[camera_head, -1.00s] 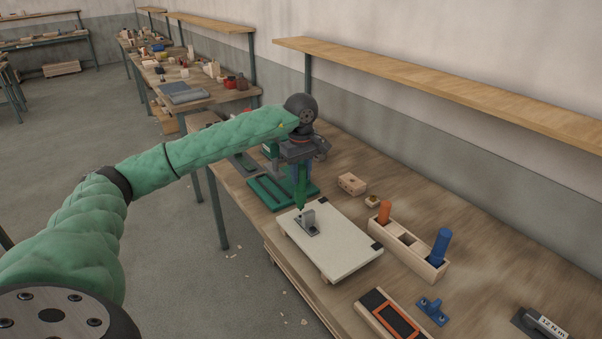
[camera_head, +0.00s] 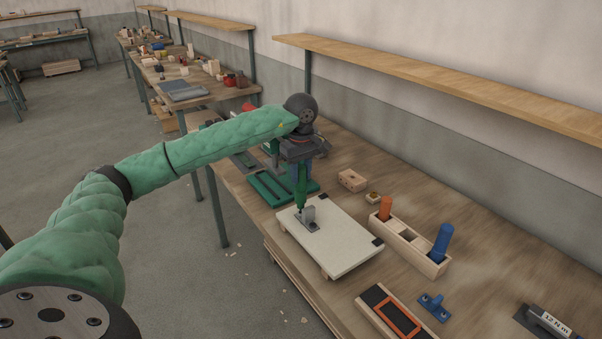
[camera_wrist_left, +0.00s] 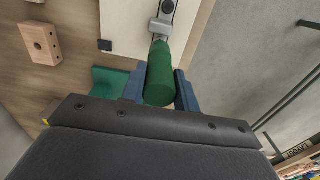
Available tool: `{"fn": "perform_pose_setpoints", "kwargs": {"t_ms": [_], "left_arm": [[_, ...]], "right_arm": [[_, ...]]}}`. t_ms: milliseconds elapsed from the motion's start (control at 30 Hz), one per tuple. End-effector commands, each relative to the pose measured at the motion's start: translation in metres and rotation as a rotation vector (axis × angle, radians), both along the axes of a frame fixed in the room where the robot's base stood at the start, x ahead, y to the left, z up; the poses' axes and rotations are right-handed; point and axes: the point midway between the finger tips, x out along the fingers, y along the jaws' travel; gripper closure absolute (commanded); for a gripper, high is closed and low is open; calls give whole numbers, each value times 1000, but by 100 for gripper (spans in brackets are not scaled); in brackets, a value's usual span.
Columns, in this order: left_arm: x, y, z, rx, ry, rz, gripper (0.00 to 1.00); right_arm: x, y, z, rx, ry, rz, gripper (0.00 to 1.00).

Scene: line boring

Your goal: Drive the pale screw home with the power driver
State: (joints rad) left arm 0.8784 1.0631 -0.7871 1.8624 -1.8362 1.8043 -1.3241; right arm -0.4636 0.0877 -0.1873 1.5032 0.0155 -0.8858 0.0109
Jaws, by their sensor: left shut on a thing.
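My left gripper (camera_head: 300,170) is shut on the green power driver (camera_head: 301,194), which points down, upright, over the pale board. In the left wrist view the driver (camera_wrist_left: 160,78) lies between the blue fingers of the gripper (camera_wrist_left: 160,94). A small grey metal bracket (camera_head: 309,215) sits on the board (camera_head: 345,245). The driver's lower end is at the bracket; I cannot tell whether it touches. The bracket (camera_wrist_left: 160,27) also shows just beyond the driver in the wrist view. The pale screw cannot be made out. My right gripper is out of view.
A wooden holder (camera_head: 436,268) with orange and blue handles stands right of the board. A wooden block (camera_head: 352,180) lies behind it, a green tray (camera_head: 268,190) to the left. A blue part (camera_head: 433,308) and an orange-framed tray (camera_head: 392,312) lie in front.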

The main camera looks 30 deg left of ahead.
Motion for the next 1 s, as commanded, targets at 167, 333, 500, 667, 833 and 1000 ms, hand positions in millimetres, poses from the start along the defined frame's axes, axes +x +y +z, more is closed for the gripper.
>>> {"fn": "perform_pose_setpoints", "kwargs": {"t_ms": [167,333,500,667,833,1000], "left_arm": [[0,0,0,0,-1,0,100],[0,0,0,0,-1,0,100],[0,0,0,1,-1,0,100],[0,0,0,1,-1,0,100],[0,0,1,0,-1,0,100],[0,0,0,0,-1,0,100]], "right_arm": [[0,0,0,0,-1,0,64],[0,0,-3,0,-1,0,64],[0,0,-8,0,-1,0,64],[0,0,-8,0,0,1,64],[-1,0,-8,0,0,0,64],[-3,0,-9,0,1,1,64]]}}
